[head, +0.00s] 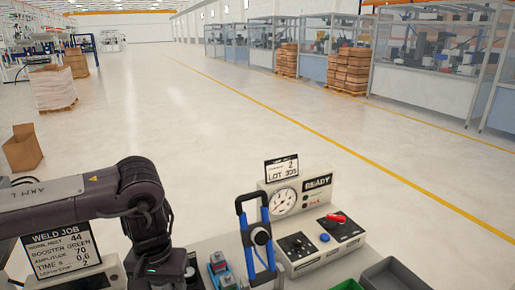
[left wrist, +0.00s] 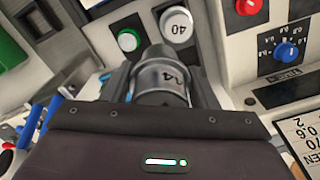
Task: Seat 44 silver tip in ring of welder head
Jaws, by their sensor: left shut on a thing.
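In the left wrist view my left gripper (left wrist: 163,98) is shut on a silver tip (left wrist: 165,75) marked 44, held between its two dark fingers. Just beyond it a second silver tip (left wrist: 178,27) marked 40 shows its round face. In the head view my left arm comes in from the left, and its gripper is not clearly visible at the bottom. My right gripper is not in view.
The weld job card (head: 66,252) reads 44, booster green, amplitude 70. A control box with a gauge (head: 284,203) and a knob panel (head: 325,243) stand behind and right of the stand. A grey bin (head: 396,274) and green bin (head: 347,285) sit at front right.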

